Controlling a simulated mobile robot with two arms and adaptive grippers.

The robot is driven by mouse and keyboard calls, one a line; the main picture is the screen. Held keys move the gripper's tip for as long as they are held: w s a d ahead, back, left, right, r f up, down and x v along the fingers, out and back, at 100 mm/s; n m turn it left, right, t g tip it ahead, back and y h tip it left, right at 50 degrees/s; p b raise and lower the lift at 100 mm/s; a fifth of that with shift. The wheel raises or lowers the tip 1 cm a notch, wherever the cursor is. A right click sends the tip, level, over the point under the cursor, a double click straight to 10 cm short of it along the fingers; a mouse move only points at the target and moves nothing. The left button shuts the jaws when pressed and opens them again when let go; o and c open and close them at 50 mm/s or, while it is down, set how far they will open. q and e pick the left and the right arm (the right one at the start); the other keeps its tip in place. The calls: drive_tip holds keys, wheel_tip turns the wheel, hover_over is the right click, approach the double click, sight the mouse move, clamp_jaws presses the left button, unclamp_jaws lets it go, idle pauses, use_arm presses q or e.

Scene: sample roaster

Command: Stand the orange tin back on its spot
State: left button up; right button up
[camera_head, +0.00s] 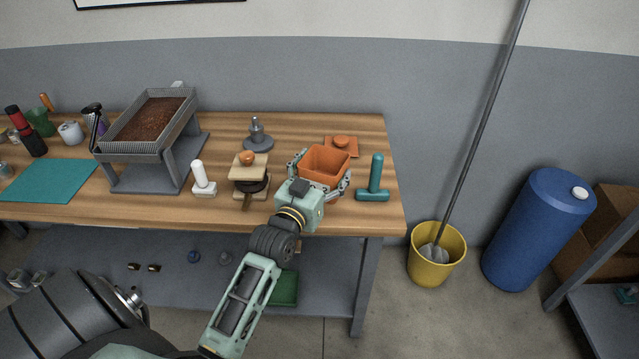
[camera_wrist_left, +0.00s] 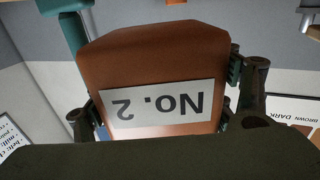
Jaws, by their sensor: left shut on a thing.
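The orange tin (camera_head: 325,165) is an open-topped square box near the right end of the wooden bench. My left gripper (camera_head: 320,176) is shut on it, with a finger on each of two opposite sides. In the left wrist view the tin (camera_wrist_left: 155,75) fills the middle, its white "No. 2" label (camera_wrist_left: 157,108) upside down. Fingers of the left gripper (camera_wrist_left: 165,100) show on both sides. I cannot tell whether the tin's base touches the bench. An orange square lid with a round knob (camera_head: 341,143) lies just behind it. My right gripper is not in view.
A teal T-shaped tool (camera_head: 374,185) stands close to the right of the tin. A wood-topped device (camera_head: 248,170) and a white-handled tool (camera_head: 202,180) are to the left. A grey metal piece (camera_head: 257,138) stands behind. The bench's right edge is near.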

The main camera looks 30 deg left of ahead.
sight(325, 173)
use_arm(q)
drive_tip(key=shift+w+a+f, duration=0.3)
drive_tip(key=shift+a+f, duration=0.15)
drive_tip(key=shift+a, duration=0.15)
drive_tip(key=shift+w+a+f, duration=0.3)
drive_tip(key=shift+a+f, duration=0.1)
drive_tip(key=shift+a, duration=0.15)
drive_tip(key=shift+f, duration=1.85)
drive_tip(key=shift+d, duration=0.1)
drive_tip(key=shift+f, duration=0.15)
drive_tip(key=o, duration=1.3)
drive_tip(key=shift+r, duration=0.2)
drive_tip(key=s, duration=0.4)
drive_tip(key=s+d, duration=0.1)
drive_tip(key=s, duration=0.3)
drive_tip(key=s+d, duration=0.1)
drive_tip(key=s, duration=0.3)
drive_tip(key=shift+b, duration=0.4)
